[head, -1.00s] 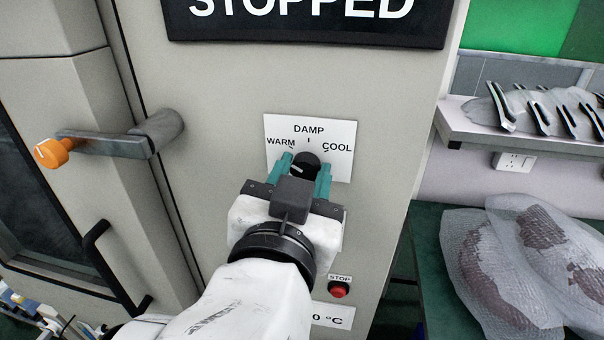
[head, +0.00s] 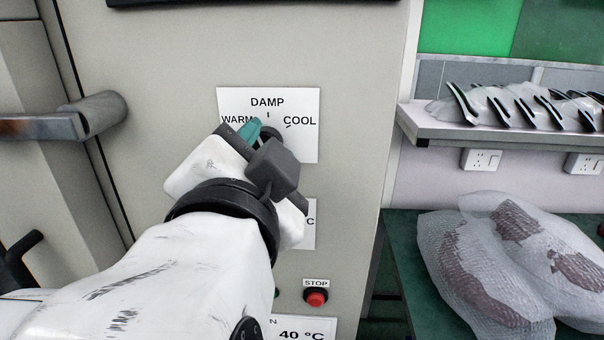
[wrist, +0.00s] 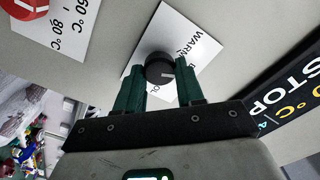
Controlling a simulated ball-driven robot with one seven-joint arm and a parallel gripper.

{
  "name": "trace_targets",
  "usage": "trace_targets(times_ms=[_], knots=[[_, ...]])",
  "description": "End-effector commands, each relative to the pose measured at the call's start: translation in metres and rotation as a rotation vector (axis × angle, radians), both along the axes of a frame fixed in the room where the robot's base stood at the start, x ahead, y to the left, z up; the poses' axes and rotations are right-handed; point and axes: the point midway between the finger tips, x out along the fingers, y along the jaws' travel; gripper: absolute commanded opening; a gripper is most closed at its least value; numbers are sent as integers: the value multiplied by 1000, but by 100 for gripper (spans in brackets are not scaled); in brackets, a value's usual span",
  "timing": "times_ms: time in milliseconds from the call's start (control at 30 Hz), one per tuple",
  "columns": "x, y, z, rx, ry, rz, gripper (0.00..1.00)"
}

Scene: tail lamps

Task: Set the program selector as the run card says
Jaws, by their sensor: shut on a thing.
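The program selector, a round black knob (head: 271,134), sits on a white label (head: 305,148) marked WARM, DAMP and COOL. My gripper (head: 264,133) is at the knob, turned at a slant; its teal fingers are partly hidden behind its own body. In the wrist view the black knob (wrist: 160,68) lies between the teal fingertips of my gripper (wrist: 159,75), which is shut on it. A pale mark shows on the knob's face, but I cannot tell exactly which word it points at. No run card is readable in view.
A red STOP button (head: 316,298) and a temperature label (head: 300,335) are below. A door handle (head: 70,122) juts out at left. At right, a shelf (head: 480,134) and a green bench (head: 395,270) hold wrapped parts. The wrist view shows a black sign (wrist: 285,95).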

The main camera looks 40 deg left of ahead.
Motion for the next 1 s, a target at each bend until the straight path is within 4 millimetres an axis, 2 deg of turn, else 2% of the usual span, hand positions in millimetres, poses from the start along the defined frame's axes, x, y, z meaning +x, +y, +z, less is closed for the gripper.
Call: trace_targets(times_ms=[200, 500, 1000], knots=[[1, -1, -4, 155, 95, -1, 7], [1, -1, -3, 296, 183, -1, 7], [1, -1, -1, 354, 219, -1, 7]])
